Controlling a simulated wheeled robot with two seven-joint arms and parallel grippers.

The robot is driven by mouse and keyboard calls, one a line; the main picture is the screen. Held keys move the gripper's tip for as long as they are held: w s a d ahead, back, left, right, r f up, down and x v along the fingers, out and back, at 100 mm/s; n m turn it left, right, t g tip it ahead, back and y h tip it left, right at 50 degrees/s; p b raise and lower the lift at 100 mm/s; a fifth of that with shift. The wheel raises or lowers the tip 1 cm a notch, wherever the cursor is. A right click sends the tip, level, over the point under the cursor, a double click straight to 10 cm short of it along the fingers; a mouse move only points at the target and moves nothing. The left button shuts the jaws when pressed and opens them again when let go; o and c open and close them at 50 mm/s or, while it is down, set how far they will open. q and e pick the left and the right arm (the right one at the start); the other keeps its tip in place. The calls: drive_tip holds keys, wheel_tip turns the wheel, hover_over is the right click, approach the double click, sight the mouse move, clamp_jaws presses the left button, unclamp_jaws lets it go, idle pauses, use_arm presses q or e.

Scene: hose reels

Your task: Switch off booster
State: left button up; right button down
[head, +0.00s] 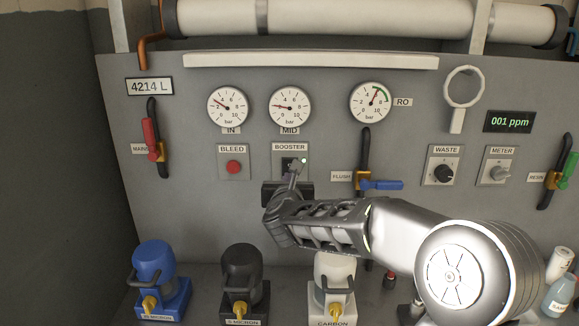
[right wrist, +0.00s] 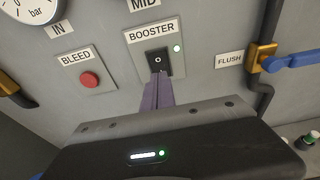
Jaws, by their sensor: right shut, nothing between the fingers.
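The booster switch (head: 287,162) is a black rocker on a small plate under the BOOSTER label. It also shows in the right wrist view (right wrist: 158,58), with a white "O" mark on its upper part. My right gripper (head: 297,166) is shut and empty. Its fingertips (right wrist: 159,76) are at the lower part of the rocker and hide some of it; I cannot tell whether they touch. My left gripper is not in view.
A red BLEED button (head: 233,167) is left of the switch. A blue FLUSH lever (head: 381,185) is to the right. Blue, black and white filter housings (head: 153,265) stand below on the ledge. Gauges (head: 290,107) are above.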

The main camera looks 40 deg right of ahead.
drive_tip(key=w+d+p, duration=0.1)
drive_tip(key=w, duration=0.1)
drive_tip(key=w+d, duration=0.1)
drive_tip(key=d, duration=0.1)
drive_tip(key=shift+w+r+p, duration=0.15)
drive_tip(key=shift+w+p, duration=0.25)
drive_tip(key=shift+w+d+r+b, duration=0.2)
drive_tip(key=shift+w+b, duration=0.1)
drive_tip(key=shift+b, duration=0.25)
drive_tip(key=shift+f, duration=0.1)
